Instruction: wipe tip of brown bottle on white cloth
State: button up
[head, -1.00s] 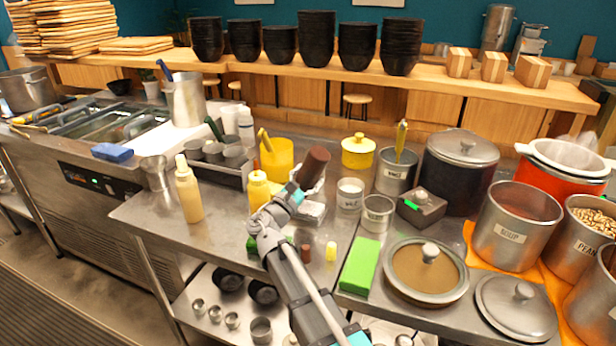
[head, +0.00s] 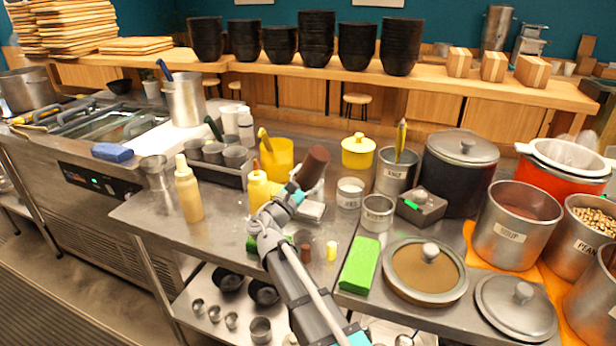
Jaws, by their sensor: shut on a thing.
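The brown bottle (head: 313,166) is held tilted above the steel counter, its wide end up and to the right. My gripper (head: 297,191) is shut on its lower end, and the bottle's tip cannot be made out. A pale, flat item, perhaps the white cloth (head: 313,210), lies on the counter just below and right of my gripper, partly hidden. I cannot tell whether the bottle touches it.
Yellow bottles (head: 258,190) and a yellow container (head: 277,158) stand left of my gripper. Small labelled tins (head: 377,213) stand to the right. A green block (head: 359,263) and a lidded pot (head: 425,270) are nearer the front right.

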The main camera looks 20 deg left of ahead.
aim_at(322, 167)
jog(key=shift+d, duration=0.15)
jog(key=shift+s+d, duration=0.2)
jog(key=shift+d, duration=2.2)
jog(key=shift+r, duration=0.1)
jog(key=shift+r+p, duration=2.9)
jog(key=shift+p, duration=0.15)
jog(key=shift+c, duration=0.2)
jog(key=shift+r, duration=0.1)
